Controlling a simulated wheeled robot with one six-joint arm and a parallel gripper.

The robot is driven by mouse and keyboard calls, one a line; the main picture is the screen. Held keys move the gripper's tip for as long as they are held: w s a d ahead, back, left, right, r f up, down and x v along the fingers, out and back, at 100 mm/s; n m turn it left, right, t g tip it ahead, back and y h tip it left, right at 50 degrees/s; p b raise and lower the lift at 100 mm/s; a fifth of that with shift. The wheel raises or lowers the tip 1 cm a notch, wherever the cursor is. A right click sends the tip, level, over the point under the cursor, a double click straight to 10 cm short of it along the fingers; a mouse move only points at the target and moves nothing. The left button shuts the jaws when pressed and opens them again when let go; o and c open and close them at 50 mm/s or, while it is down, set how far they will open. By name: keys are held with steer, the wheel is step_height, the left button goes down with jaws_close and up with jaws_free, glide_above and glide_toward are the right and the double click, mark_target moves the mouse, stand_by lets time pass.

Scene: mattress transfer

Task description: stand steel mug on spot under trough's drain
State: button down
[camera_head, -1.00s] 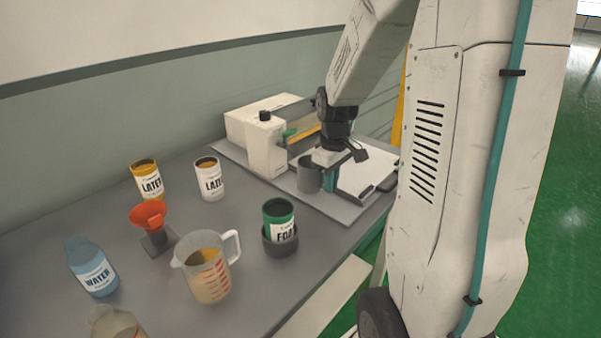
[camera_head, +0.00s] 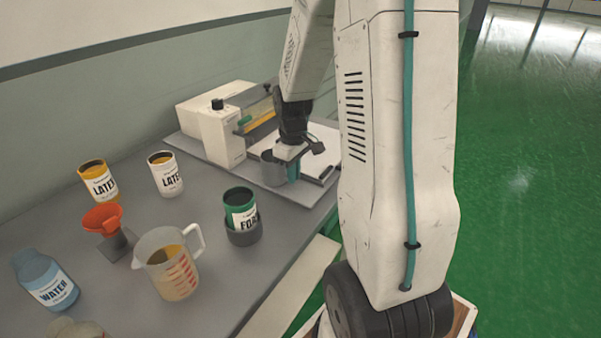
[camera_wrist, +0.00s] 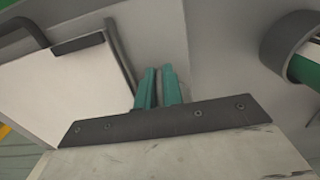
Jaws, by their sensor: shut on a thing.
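The steel mug (camera_head: 272,168) is a small grey cup at the front of the white machine, near the light board in the head view. My gripper (camera_head: 293,166), with teal fingers, is shut at the mug's right side. Its fingers also show nearly together in the wrist view (camera_wrist: 158,87). The white machine (camera_head: 222,137) has a yellow strip and a green part behind the mug. The trough's drain and the spot under it cannot be made out.
A green can (camera_head: 238,204) sits in a dark round holder (camera_head: 243,236) nearer the front. A white panel (camera_wrist: 70,90) lies left of my fingers.

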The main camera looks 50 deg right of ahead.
steer(key=shift+w+a, duration=0.2)
steer(key=shift+w, duration=0.85)
steer(key=shift+w+a, duration=0.25)
steer(key=shift+w, duration=0.85)
steer(key=shift+w+a, duration=0.2)
steer(key=shift+w, duration=0.85)
steer(key=shift+f, duration=0.35)
steer(key=c, duration=1.5)
jaws_free()
steer(key=shift+o, duration=0.2)
step_height(320, 180, up, 8)
steer(key=shift+f, duration=0.1)
